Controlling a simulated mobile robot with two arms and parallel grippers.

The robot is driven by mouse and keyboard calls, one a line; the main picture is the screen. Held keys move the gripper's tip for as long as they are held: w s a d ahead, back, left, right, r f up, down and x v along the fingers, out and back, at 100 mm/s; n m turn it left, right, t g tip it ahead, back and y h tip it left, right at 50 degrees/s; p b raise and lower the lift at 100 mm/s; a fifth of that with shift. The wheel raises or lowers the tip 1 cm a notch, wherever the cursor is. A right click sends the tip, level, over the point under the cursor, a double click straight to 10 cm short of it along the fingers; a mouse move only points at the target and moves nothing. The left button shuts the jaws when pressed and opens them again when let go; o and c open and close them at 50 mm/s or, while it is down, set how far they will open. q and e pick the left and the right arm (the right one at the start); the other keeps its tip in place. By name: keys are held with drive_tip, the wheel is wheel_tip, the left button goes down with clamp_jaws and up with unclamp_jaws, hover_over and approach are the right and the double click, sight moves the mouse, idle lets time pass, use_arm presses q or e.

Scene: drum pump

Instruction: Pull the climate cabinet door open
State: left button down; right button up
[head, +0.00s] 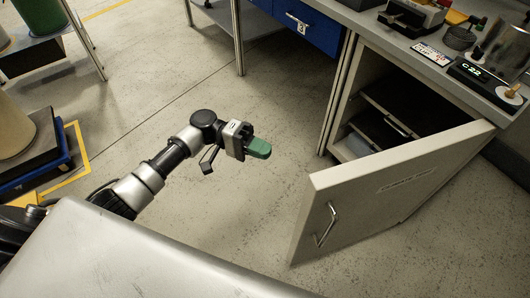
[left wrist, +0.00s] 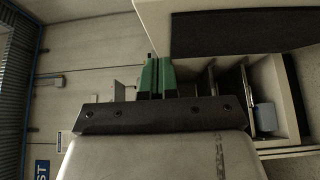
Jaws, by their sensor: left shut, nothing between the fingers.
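The climate cabinet door (head: 390,184) stands swung wide open in the head view, with its bar handle (head: 326,225) near the free edge. The cabinet's inside (head: 385,115) is exposed and shows dark shelves. My left gripper (head: 262,149) is left of the door and apart from both door and handle. Its green fingers are shut with nothing between them. In the left wrist view the fingers (left wrist: 157,78) also show together, with the shelved compartment to their right. My right gripper is not in view.
A bench top (head: 405,45) above the cabinet carries a device with a lit display (head: 480,75) and other equipment. Blue drawers (head: 310,25) are at the top. A blue-edged platform (head: 35,160) stands at the left. The floor between gripper and door is clear.

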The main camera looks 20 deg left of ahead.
use_arm(q)
drive_tip(key=s+d+p, duration=0.2)
drive_tip(key=s+d, duration=0.2)
drive_tip(key=d, duration=0.5)
drive_tip(key=shift+d, duration=0.4)
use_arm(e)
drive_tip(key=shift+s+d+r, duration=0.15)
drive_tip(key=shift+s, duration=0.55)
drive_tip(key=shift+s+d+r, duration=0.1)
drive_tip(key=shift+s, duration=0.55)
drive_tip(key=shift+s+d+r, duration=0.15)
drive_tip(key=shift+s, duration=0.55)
use_arm(q)
drive_tip(key=s+d+n+t+p, duration=0.1)
drive_tip(key=s+d+n+t, duration=0.2)
drive_tip(key=s+d, duration=0.6)
drive_tip(key=s+d+n+t+y+p, duration=0.1)
drive_tip(key=s+d+n+t+p, duration=0.1)
drive_tip(key=s+d+t, duration=0.4)
drive_tip(key=s+d+n, duration=0.1)
drive_tip(key=s+d, duration=0.3)
drive_tip(key=d, duration=0.1)
drive_tip(key=shift+s+d+t, duration=0.2)
drive_tip(key=shift+t, duration=0.1)
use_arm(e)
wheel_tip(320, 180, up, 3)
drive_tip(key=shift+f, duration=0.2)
use_arm(q)
drive_tip(key=shift+w+a, duration=0.1)
